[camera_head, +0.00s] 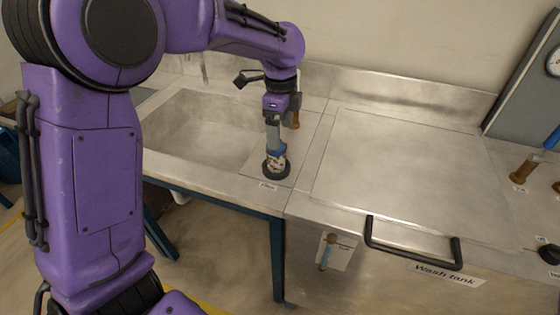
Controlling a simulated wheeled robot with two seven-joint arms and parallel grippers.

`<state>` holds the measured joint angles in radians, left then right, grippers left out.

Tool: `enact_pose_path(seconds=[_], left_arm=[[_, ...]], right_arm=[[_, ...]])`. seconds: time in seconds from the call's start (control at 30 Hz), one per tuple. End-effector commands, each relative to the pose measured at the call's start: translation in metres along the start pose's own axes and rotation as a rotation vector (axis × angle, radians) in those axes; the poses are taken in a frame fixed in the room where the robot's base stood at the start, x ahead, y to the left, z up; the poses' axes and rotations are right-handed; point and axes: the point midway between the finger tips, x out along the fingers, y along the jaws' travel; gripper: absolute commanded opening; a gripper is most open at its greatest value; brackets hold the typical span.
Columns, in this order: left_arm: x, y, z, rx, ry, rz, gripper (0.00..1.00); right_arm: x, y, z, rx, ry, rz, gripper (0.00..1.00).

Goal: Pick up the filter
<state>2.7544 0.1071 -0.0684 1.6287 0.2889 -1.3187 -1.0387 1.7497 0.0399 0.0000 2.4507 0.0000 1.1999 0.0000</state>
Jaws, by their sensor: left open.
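The filter (269,172) appears as a dark round-based piece with a lighter, mottled upper part. It stands upright on the steel bench between the sink and the wash tank lid, behind a small label. My left gripper (276,154) points straight down right over it. The fingertips come down to the filter's upper part and partly hide it. The gripper is open, and I cannot tell whether its fingers touch the filter. My right gripper is not in view.
A sink basin (193,130) lies left of the filter. The flat wash tank lid (400,160) with a black handle (412,254) is at right. A brown-handled fitting (295,120) stands just behind my gripper. More fittings (524,171) and a gauge panel are at far right.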

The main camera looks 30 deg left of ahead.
Motion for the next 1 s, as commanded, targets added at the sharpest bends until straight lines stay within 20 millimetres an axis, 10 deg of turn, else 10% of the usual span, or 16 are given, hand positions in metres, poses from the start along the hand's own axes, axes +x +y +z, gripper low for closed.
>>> enact_pose_path(seconds=[0.53, 0.83, 1.0], left_arm=[[0.087, -0.004, 0.016, -0.007, -0.002, 0.005, 0.86], [0.097, -0.005, 0.015, -0.005, -0.001, 0.001, 0.86], [0.097, -0.005, 0.014, -0.004, -0.001, 0.001, 0.34]], right_arm=[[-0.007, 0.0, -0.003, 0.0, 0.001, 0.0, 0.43], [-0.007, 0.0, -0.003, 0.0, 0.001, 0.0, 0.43], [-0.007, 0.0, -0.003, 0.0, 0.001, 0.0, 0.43]])
